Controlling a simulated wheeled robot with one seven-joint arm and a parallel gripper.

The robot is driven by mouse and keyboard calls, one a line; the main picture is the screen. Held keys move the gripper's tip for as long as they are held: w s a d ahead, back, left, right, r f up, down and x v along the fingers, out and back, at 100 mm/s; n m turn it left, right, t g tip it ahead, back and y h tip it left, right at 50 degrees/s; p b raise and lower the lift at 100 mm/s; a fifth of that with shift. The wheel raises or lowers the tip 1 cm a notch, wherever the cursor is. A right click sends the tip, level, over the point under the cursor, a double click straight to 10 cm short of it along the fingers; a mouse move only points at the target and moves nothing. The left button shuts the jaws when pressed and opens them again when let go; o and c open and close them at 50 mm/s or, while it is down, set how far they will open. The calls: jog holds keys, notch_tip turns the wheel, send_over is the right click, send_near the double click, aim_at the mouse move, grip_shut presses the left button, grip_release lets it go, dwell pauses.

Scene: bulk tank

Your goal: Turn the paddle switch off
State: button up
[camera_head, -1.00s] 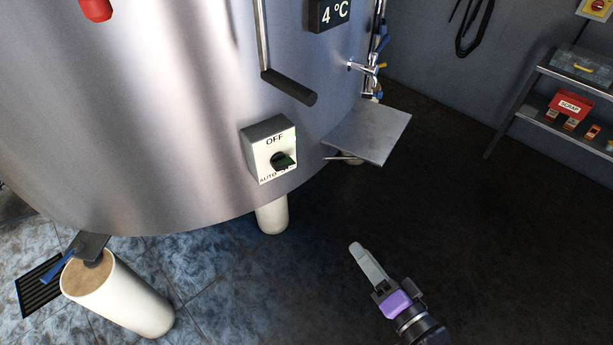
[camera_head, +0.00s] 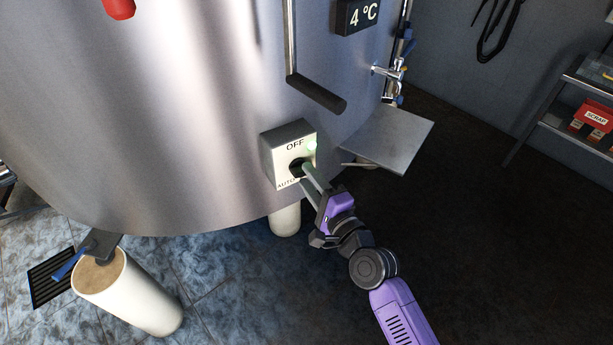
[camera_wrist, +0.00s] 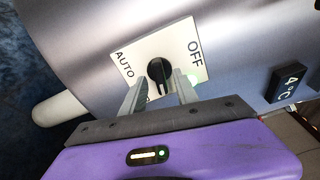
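The paddle switch is a dark knob on a pale box (camera_head: 280,150) on the tank's side, labelled OFF at the top and AUTO at the lower left. In the wrist view the black knob (camera_wrist: 159,72) shows between and just beyond my fingertips, with AUTO to its left and OFF to its right. Its white bar points down in that picture, toward neither label squarely. My gripper (camera_head: 306,175) is at the box front; it also shows in the wrist view (camera_wrist: 160,88). Its fingers are apart, one on each side of the knob. I cannot tell whether they touch it.
The steel tank (camera_head: 180,120) fills the left and middle. A dark handle bar (camera_head: 317,94) hangs above the box. A flat metal plate (camera_head: 390,138) juts out to its right, near a tap (camera_head: 388,72). A shelf (camera_head: 570,125) stands far right. The dark floor at lower right is clear.

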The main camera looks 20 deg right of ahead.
jog(key=shift+w+a, duration=0.1)
jog(key=shift+w, duration=0.6)
grip_shut()
